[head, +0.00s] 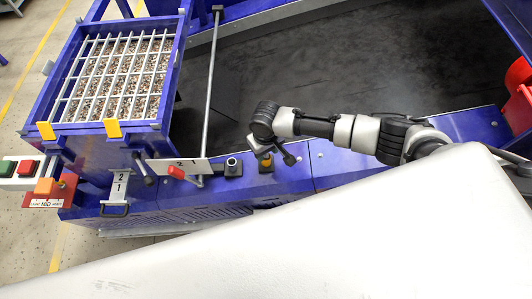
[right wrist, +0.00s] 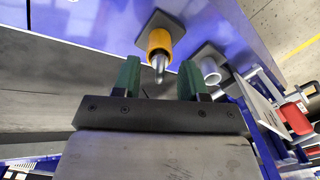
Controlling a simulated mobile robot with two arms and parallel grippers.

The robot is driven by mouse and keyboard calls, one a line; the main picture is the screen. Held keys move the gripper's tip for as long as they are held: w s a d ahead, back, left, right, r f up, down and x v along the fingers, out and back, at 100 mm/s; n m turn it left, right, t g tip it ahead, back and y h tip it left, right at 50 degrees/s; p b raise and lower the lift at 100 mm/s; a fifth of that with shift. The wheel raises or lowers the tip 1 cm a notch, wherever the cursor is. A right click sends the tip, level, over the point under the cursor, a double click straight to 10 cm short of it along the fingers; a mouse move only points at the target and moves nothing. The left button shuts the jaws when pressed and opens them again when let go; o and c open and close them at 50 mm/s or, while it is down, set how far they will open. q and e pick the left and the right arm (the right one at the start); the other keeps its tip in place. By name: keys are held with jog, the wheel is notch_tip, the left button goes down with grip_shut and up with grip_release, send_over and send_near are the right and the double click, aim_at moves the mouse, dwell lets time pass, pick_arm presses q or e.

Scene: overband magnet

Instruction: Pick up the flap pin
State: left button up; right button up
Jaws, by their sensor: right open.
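What looks like the flap pin (right wrist: 159,45), a metal pin with an orange collar, stands on a dark square plate on the blue machine ledge. In the head view its orange part (head: 267,162) shows just below my right gripper (head: 277,154). In the right wrist view my right gripper (right wrist: 158,78) is open, with green-padded fingers apart. The pin's metal tip points toward the gap between them, and nothing is held. I cannot tell whether the tip is between the fingers. My left gripper is not in view.
Beside the pin is a similar plate with a grey hollow socket (head: 232,165). A red-handled lever (head: 175,172) and a white numbered plate (head: 188,162) are to its left. A gridded hopper of gravel (head: 70,82) stands farther left. A dark belt (head: 330,60) lies behind.

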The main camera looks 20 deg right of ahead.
jog(key=shift+f, duration=0.45)
jog(key=shift+c, duration=0.3)
grip_shut()
